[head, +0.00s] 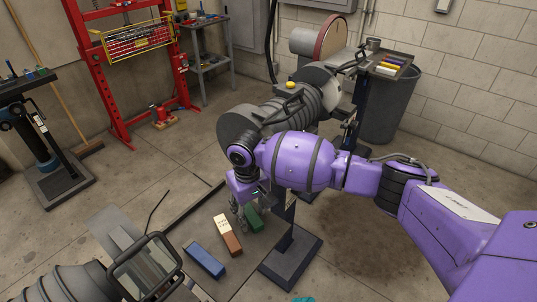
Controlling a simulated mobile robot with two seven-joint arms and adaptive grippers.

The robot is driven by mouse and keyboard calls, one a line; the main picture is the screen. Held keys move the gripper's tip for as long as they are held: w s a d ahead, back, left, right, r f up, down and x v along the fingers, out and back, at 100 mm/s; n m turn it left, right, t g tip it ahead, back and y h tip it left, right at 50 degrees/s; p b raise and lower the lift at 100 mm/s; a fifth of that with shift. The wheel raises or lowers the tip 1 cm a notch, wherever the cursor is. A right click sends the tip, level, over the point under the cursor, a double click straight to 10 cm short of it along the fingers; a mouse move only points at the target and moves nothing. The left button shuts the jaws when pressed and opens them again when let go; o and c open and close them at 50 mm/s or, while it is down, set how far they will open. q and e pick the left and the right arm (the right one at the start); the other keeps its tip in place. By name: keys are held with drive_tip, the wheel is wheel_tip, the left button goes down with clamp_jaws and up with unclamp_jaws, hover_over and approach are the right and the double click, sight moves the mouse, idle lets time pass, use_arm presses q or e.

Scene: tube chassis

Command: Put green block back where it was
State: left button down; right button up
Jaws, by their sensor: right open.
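The green block (254,219) lies at the right end of a loose group of blocks on a grey surface (237,283). My right gripper (241,212), on the purple arm from the right, points down just left of the green block. It is open; the fingers are small and partly overlap the block in the head view, so I cannot tell if they touch it. My left gripper is not in view.
A grey ribbed machine (60,285) with a clear shield (146,266) stands at the lower left. A dark post on a square base (290,257) stands to the right.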

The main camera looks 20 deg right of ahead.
sight(250, 213)
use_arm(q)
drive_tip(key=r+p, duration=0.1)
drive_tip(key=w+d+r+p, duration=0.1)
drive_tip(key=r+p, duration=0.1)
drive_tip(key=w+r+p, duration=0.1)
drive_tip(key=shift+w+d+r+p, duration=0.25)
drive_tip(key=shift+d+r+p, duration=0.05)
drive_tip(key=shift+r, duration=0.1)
use_arm(e)
wheel_tip(250, 213, up, 12)
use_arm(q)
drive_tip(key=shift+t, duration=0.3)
